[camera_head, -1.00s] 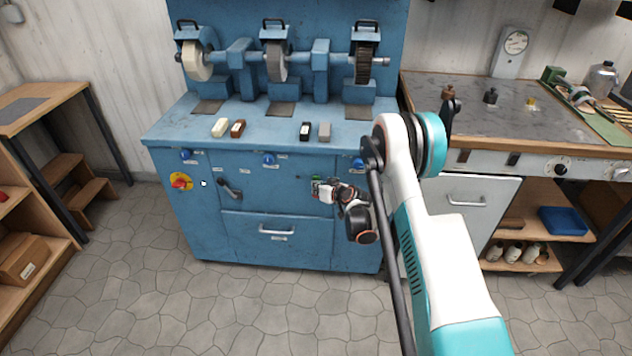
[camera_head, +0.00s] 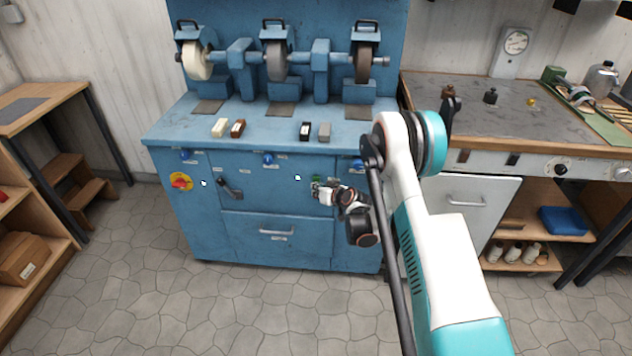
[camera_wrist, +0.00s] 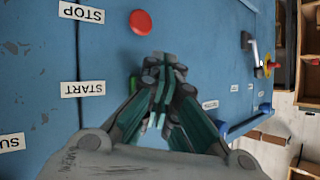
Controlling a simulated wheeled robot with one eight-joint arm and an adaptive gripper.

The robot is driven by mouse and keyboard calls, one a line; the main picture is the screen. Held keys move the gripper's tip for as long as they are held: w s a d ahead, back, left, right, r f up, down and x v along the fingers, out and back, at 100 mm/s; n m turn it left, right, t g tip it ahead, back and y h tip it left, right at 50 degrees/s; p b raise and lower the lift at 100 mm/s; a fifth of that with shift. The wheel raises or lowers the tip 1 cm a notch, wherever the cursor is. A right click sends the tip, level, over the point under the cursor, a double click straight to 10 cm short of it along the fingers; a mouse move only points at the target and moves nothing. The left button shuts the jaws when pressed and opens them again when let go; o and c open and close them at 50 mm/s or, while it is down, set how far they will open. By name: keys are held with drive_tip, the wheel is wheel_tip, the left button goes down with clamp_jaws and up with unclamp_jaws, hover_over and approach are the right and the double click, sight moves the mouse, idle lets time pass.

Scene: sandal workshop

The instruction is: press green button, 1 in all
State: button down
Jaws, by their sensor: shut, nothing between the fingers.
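The green button (camera_head: 316,179) is on the blue front panel of the grinding machine (camera_head: 275,190), just above my gripper (camera_head: 318,190) in the head view. In the wrist view my gripper (camera_wrist: 160,66) is shut and empty, its fingertips at the panel beside the START label (camera_wrist: 83,89). Only a green sliver (camera_wrist: 133,85) shows behind the fingers, so the contact is hidden. The red stop button (camera_wrist: 140,22) is apart from the fingers, beside the STOP label (camera_wrist: 82,12).
A red and yellow rotary switch (camera_head: 180,181) and a dark lever (camera_head: 230,190) are on the panel to the left. A white lamp (camera_head: 297,178) glows left of my gripper. Blue knobs (camera_head: 268,159) line the panel's upper edge. The floor in front is clear.

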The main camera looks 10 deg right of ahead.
drive_tip(key=shift+s+a, duration=0.1)
drive_tip(key=shift+s, duration=0.15)
drive_tip(key=shift+s+a, duration=0.25)
drive_tip(key=shift+s, duration=0.5)
drive_tip(key=shift+s+a, duration=0.25)
drive_tip(key=shift+s, duration=0.55)
drive_tip(key=shift+s+a, duration=0.25)
drive_tip(key=shift+s, duration=0.5)
drive_tip(key=s+r+g+h, duration=0.1)
drive_tip(key=s+r, duration=0.3)
drive_tip(key=r, duration=0.6)
drive_tip(key=s+a+r+g, duration=0.1)
drive_tip(key=s+r, duration=0.4)
drive_tip(key=r, duration=0.4)
drive_tip(key=s+r+h, duration=0.1)
drive_tip(key=s+r, duration=0.3)
drive_tip(key=r, duration=0.6)
drive_tip(key=s+d+r+g+h, duration=0.1)
drive_tip(key=s+r, duration=0.1)
drive_tip(key=s, duration=1.3)
drive_tip(key=s+d+r+m+g+h, duration=0.1)
drive_tip(key=s+r, duration=0.1)
drive_tip(key=s, duration=1.3)
drive_tip(key=shift+s+d+r+g, duration=0.15)
drive_tip(key=shift+s+r+g, duration=0.15)
drive_tip(key=shift+s+r, duration=0.05)
